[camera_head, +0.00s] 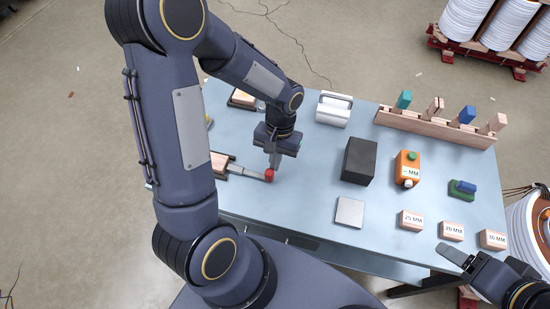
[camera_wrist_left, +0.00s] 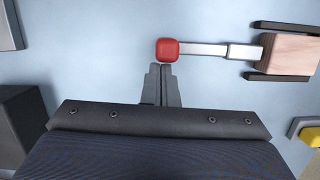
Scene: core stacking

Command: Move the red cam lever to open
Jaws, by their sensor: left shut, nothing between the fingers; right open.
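The cam lever is a flat grey metal bar (camera_head: 248,173) with a red knob (camera_head: 269,175) on its end. It juts right from a wooden block (camera_head: 219,164) with dark side rails. My left gripper (camera_head: 275,165) points down at the knob. In the left wrist view the left fingertips (camera_wrist_left: 162,72) are closed together right beside the red knob (camera_wrist_left: 168,49); I cannot tell whether they touch it. Nothing is between them. The lever bar (camera_wrist_left: 205,49) runs from the knob to the wooden block (camera_wrist_left: 290,52). My right gripper (camera_head: 464,259) is open and empty, off the table's front right edge.
On the blue table (camera_head: 300,205) stand a black block (camera_head: 358,161), a grey plate (camera_head: 349,212), an orange device (camera_head: 406,169), a white-handled item (camera_head: 334,109) and labelled wooden blocks (camera_head: 411,220). A wooden rack (camera_head: 430,127) stands at the back right. The table around the knob is clear.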

